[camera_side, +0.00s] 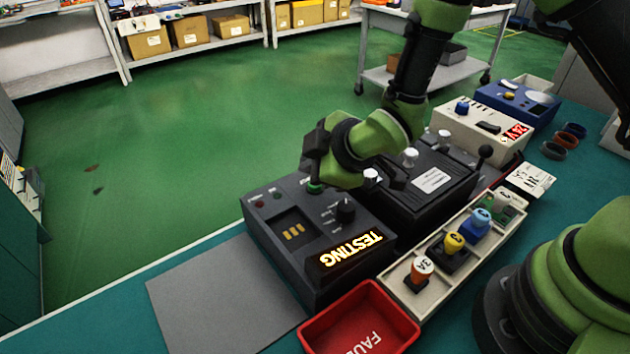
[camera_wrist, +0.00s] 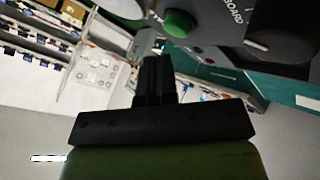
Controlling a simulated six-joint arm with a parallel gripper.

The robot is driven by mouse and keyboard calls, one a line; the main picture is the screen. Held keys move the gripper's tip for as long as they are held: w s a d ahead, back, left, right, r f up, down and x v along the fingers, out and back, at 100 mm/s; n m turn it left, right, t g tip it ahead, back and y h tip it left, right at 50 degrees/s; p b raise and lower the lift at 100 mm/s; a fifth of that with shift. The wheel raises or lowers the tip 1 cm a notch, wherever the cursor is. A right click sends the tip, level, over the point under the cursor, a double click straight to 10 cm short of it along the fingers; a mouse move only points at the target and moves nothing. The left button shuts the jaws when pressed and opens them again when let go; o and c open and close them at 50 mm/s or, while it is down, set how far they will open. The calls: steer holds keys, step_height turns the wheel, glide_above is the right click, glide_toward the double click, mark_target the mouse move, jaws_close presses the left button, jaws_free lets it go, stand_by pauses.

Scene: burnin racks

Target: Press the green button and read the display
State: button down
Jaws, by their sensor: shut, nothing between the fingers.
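The dark tester box (camera_side: 268,238) stands on the bench, with a green button (camera_side: 314,187) at its back edge. Its display (camera_side: 345,254) is lit and reads "TESTING" in orange letters, upside down in the side view. My gripper (camera_side: 313,176) is just above the green button, partly hidden by my wrist. In the wrist view, my gripper (camera_wrist: 155,58) is shut and empty. The green button (camera_wrist: 179,23) shows just beyond and right of the fingertips. I cannot tell whether they touch.
A red "FAU..." bin (camera_side: 405,318) stands in front, beside a cream tray (camera_side: 395,283) of coloured-top parts. A grey mat (camera_side: 215,300) lies clear at left. Another black unit (camera_side: 400,208) adjoins.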

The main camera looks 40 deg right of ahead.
steer(key=shift+r, duration=2.4)
steer(key=s+d+r+m, duration=0.3)
steer(key=d+r+m, duration=0.15)
steer(key=r, duration=0.35)
steer(key=s+d+r+m, duration=0.1)
steer(key=s+r+m, duration=0.1)
steer(key=s, duration=0.4)
steer(key=s+d+r+m+g, duration=0.1)
steer(key=s+d+r+m, duration=0.1)
steer(key=s+m, duration=0.3)
steer(key=s+d+r+m, duration=0.1)
steer(key=s+r+m, duration=0.3)
steer(key=s, duration=0.3)
steer(key=shift+s+d+g, duration=0.25)
steer(key=shift+s+g, duration=0.05)
steer(key=shift+g, duration=0.1)
steer(key=shift+r, duration=0.1)
stand_by(2.5)
